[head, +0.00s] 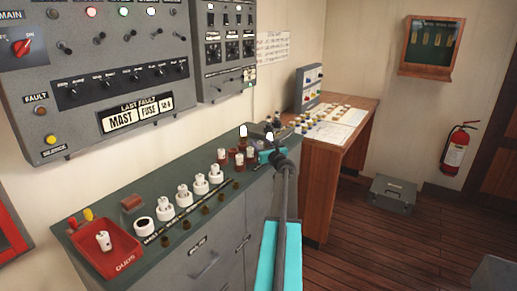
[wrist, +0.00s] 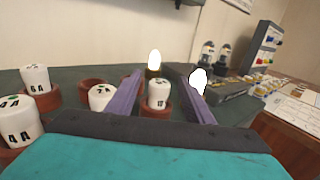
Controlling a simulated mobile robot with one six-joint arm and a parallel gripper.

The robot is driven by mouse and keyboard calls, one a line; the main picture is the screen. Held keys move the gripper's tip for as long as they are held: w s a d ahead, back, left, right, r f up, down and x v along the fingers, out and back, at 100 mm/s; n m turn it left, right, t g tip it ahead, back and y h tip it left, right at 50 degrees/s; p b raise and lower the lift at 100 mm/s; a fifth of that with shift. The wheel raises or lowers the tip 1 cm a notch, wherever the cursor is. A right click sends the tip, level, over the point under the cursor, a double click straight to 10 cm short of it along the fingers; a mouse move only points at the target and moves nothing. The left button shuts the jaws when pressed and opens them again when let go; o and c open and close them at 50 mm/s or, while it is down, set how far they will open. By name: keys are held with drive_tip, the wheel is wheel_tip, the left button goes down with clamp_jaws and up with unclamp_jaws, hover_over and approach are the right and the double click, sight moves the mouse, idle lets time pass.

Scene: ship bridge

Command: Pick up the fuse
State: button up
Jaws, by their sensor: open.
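In the wrist view a white fuse (wrist: 158,92) stands upright in a reddish-brown cup (wrist: 157,111). It shows between the two purple fingers of my gripper (wrist: 165,84), which is open. I cannot tell whether the fingers are beside the fuse or short of it. Its small marking is hard to read. Other white fuses stand in cups to the left, one marked 4A (wrist: 15,120), one farther back (wrist: 36,78) and one nearer the fingers (wrist: 101,96). In the head view my gripper (head: 270,154) is at the cabinet's far end, partly hiding the cups.
The cabinet top (head: 120,206) holds a row of white fuse holders (head: 183,194) and a red DUDS tray (head: 107,251) with a white fuse (head: 103,240) in it. The wall panel's plate (head: 136,117) reads LAST FAULT, MAST FUSE. A wooden desk (head: 338,140) stands beyond.

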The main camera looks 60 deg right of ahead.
sight(260, 142)
drive_tip(key=shift+w+d, duration=0.3)
drive_tip(key=shift+w, duration=0.2)
drive_tip(key=c, duration=1.1)
drive_tip(key=shift+r, duration=0.15)
drive_tip(key=shift+s+r, duration=0.1)
drive_tip(key=shift+r, duration=1.65)
drive_tip(key=s+a, duration=0.3)
drive_tip(key=a, duration=0.1)
drive_tip(key=s+a+r+b, duration=0.1)
drive_tip(key=s+a, duration=0.2)
drive_tip(key=a, duration=0.1)
drive_tip(key=s+a+b, duration=0.1)
drive_tip(key=s+a, duration=0.2)
drive_tip(key=a, duration=0.1)
drive_tip(key=shift+s+a+r, duration=0.15)
drive_tip(key=shift+s+a, duration=0.1)
drive_tip(key=shift+a, duration=0.15)
